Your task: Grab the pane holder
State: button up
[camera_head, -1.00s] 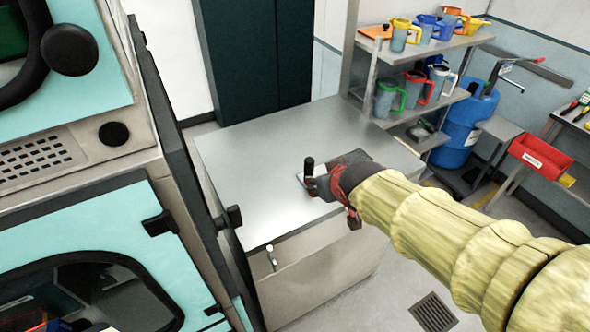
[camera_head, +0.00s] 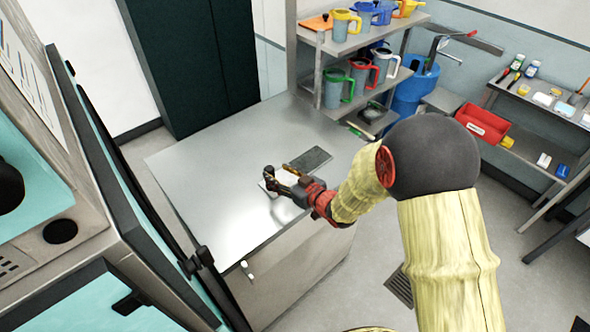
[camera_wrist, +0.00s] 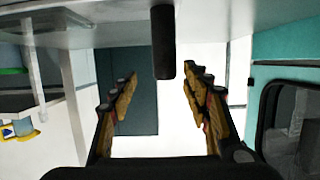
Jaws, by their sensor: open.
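The pane holder's dark upright handle (camera_wrist: 164,45) shows in the wrist view as a short black cylinder. It stands out from the grey worktop, which lies at the top of that view. My gripper (camera_wrist: 160,85) is open, with a finger on each side of the handle and a gap to both. In the head view my gripper (camera_head: 277,181) is low over the worktop and hides much of the holder. A flat dark plate (camera_head: 312,159) lies just beyond it; I cannot tell whether it is part of the holder.
The metal worktop (camera_head: 205,165) is mostly clear. A shelf rack with coloured jugs (camera_head: 341,23) stands at its back right. A teal-fronted machine (camera_head: 35,210) is close on the left. A red bin (camera_head: 482,122) sits farther right.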

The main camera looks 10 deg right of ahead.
aim_at(273, 172)
jog(key=x, duration=0.4)
jog(key=shift+s+a+f, duration=0.1)
jog(key=shift+a+f, duration=0.1)
jog(key=shift+a, duration=0.25)
jog(key=shift+w+a, duration=0.15)
jog(key=shift+w, duration=0.2)
jog(key=c, duration=0.3)
grip_shut()
